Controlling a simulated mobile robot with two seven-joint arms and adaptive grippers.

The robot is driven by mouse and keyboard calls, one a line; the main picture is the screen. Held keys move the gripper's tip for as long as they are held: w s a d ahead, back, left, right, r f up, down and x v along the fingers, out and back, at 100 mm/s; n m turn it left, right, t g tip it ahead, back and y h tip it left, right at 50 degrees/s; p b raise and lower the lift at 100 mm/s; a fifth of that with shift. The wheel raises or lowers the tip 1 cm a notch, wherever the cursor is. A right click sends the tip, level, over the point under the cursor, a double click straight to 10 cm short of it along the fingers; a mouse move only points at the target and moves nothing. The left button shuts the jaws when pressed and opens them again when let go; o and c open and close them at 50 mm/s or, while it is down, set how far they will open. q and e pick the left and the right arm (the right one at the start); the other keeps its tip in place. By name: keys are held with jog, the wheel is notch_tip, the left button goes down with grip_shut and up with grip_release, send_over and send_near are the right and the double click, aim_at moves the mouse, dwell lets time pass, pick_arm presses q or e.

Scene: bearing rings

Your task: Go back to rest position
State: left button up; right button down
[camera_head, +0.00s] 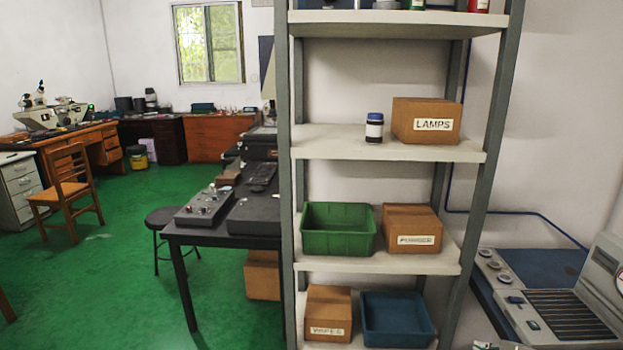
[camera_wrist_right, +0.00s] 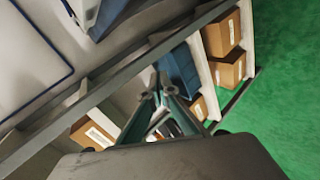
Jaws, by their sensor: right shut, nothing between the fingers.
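My right gripper (camera_wrist_right: 160,88) shows in the right wrist view, its fingers drawn together at the tips with nothing between them. The shelf rack lies beyond it there, tilted in the picture. In the head view only a small pale part, perhaps of my right gripper (camera_head: 485,345), shows at the bottom edge, in front of the machine and to the right of the rack. My left gripper is in neither view.
A shelf rack (camera_head: 385,142) stands close ahead with a green bin (camera_head: 338,243), a blue bin (camera_head: 396,322), a LAMPS box (camera_head: 413,115) and a bottle (camera_head: 374,133). A machine (camera_head: 567,318) stands at the right. A dark table (camera_head: 215,236) is left of the rack. Green floor (camera_head: 110,270) is open further left.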

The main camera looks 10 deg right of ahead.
jog(key=s+a+f+n+g+y, duration=0.1)
jog(key=s+a+f+y, duration=0.1)
jog(key=s+a+f, duration=0.4)
jog(key=s+a+f+g+y, duration=0.1)
jog(key=s+a+f+y, duration=0.15)
jog(key=s+a, duration=0.7)
jog(key=s+a+f+m, duration=0.1)
jog(key=a+m, duration=0.3)
jog(key=a, duration=0.6)
jog(key=s+a+f+m+t, duration=0.1)
jog(key=a+m, duration=0.4)
jog(key=a, duration=0.5)
jog(key=shift+s+a+f+t, duration=0.3)
jog(key=shift+s+a+f, duration=0.1)
jog(key=shift+s+f, duration=0.1)
